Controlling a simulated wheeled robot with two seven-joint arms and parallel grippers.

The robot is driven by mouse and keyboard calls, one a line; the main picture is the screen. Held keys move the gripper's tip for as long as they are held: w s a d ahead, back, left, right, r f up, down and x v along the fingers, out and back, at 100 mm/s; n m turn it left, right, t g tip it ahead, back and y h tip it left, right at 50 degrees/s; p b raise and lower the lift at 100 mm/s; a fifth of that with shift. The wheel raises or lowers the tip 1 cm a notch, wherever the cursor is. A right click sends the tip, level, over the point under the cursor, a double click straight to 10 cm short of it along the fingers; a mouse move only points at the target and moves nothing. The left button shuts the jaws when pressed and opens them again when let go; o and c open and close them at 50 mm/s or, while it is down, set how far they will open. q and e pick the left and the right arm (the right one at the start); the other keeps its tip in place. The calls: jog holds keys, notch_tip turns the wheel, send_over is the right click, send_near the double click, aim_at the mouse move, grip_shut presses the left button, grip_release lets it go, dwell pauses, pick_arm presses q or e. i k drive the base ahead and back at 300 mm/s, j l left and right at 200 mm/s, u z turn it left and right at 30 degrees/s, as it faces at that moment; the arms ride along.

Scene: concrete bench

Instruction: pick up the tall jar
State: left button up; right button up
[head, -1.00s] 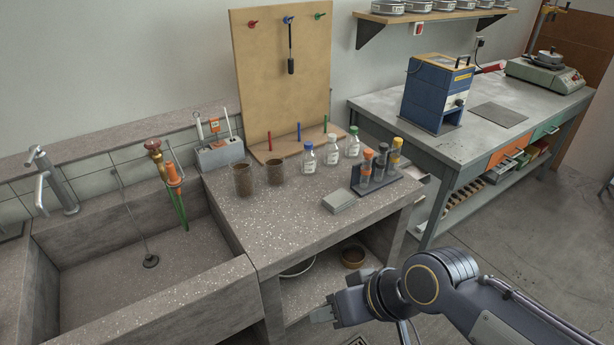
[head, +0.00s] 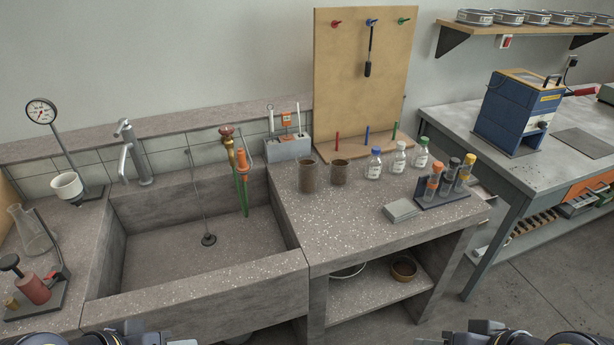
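Two clear jars with brown contents stand upright side by side on the speckled concrete bench (head: 365,235), right of the sink. The left one, the tall jar (head: 307,177), is slightly taller than the short jar (head: 340,172) beside it. Nothing touches the tall jar. My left gripper (head: 165,338) and my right gripper (head: 450,338) are only partly in view at the bottom edge, far from the jars. Their fingers are mostly cut off, so I cannot tell whether they are open or shut.
The sink (head: 196,329) is left of the jars. Several small bottles (head: 398,160), a grey box (head: 401,210) and a rack of tubes (head: 447,196) are to the right. A pegboard (head: 340,90) stands behind. The bench front before the jars is clear.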

aim_at(307, 164)
jog(key=i+l+u, duration=0.15)
jog(key=l+u, duration=0.25)
jog(key=i+l+u, duration=0.15)
jog(key=u, duration=0.25)
jog(key=i+l+u, duration=0.15)
jog(key=u, duration=0.25)
jog(key=i+l+u, duration=0.25)
jog(key=u, duration=0.15)
